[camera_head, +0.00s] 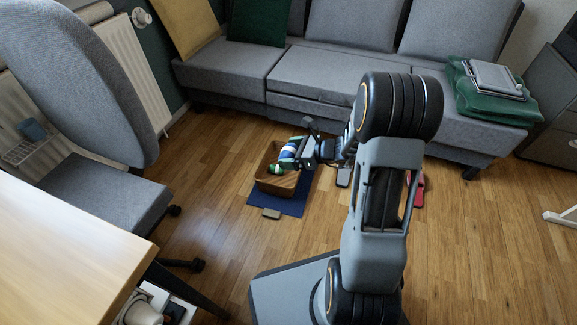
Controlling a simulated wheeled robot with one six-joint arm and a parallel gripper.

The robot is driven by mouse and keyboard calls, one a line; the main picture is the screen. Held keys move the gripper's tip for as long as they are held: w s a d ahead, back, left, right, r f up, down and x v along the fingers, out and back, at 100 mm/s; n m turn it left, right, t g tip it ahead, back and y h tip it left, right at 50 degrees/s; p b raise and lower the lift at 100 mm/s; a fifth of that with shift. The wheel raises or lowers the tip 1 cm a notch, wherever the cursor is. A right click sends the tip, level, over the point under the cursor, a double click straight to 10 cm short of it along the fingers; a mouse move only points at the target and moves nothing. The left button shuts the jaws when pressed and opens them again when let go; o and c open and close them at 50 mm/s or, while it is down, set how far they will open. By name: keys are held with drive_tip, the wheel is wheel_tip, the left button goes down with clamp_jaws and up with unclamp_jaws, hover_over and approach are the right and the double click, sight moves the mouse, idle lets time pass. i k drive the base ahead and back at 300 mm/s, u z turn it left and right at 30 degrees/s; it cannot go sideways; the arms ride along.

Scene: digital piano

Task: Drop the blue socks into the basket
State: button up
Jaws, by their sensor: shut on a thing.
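The basket (268,187) is a brown wooden-looking open box on a dark blue mat on the floor. My gripper (299,153) is at the basket's upper right edge, shut on the blue socks (288,154), a bundle with blue and white bands and some green. The bundle is over the basket's opening. A green piece (275,169) shows just below and left of it, within the basket's outline; I cannot tell whether it belongs to the same bundle. The fingertips are small and partly hidden by the bundle. The basket's right side is partly behind my gripper.
The blue mat (290,207) lies under the basket, with a small tan block (271,214) at its front edge. A grey item (343,176) and a red item (418,190) lie right. A grey sofa (315,75) stands behind, a chair (95,200) and desk (60,250) left.

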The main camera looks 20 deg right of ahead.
sight(293, 173)
drive_tip(key=z, duration=0.45)
drive_tip(key=i, duration=0.9)
drive_tip(key=u, duration=0.85)
